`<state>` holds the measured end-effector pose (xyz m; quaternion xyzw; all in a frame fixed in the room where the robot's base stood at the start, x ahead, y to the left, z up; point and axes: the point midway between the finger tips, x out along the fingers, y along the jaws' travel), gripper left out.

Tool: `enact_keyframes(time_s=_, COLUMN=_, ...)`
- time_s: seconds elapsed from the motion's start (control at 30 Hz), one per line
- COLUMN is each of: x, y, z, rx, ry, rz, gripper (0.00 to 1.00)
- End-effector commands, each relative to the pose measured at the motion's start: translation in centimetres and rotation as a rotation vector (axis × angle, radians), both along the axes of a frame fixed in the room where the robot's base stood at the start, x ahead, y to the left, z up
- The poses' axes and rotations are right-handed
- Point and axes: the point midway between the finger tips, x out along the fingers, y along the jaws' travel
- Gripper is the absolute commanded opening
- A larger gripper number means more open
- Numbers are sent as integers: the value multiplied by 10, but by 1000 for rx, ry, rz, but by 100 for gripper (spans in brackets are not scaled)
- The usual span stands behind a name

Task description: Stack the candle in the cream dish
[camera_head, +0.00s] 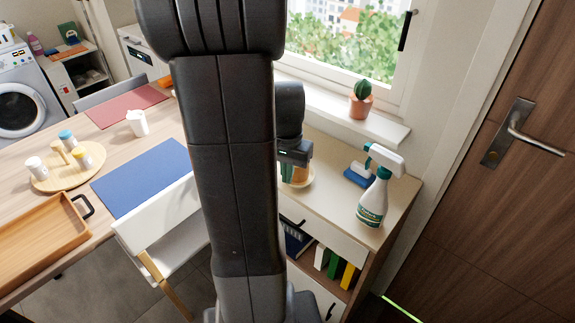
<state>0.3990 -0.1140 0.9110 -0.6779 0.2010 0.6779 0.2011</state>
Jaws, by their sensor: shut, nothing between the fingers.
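My gripper (294,157) is at the end of my dark arm, over the left end of the wooden cabinet top, partly hidden behind my arm column. It is shut with nothing in it; its fingertips are hard to make out. Just below it a small amber-brown thing, which looks like the candle (300,175), shows in part. It appears to stand in or just in front of the cream dish (311,181), whose right rim shows. My arm hides the left side of both, so I cannot tell how the candle rests.
On the cabinet top (335,182), a spray bottle (372,201) and a blue brush-like thing (356,177) stand to the right. A potted cactus (361,101) is on the windowsill. A table with a tray (38,232) and a white chair (165,226) are left.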

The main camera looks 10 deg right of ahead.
Motion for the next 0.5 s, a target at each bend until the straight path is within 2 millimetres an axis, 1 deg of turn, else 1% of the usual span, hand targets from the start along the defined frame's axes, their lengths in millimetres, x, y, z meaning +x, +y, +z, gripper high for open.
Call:
enact_keyframes(time_s=0.03, x=-1, y=0, z=-14, rx=1, ry=7, rz=0, gripper=0)
enact_keyframes(time_s=0.2, x=-1, y=0, z=-49, rx=1, ry=5, rz=0, gripper=0)
enact_keyframes(time_s=0.23, x=6, y=-4, z=-44, rx=0, ry=0, rz=-1, gripper=0)
enact_keyframes(time_s=0.3, x=15, y=-10, z=-43, rx=0, ry=0, rz=-3, gripper=0)
enact_keyframes(time_s=0.5, x=31, y=-20, z=-43, rx=-1, ry=-1, rz=0, gripper=0)
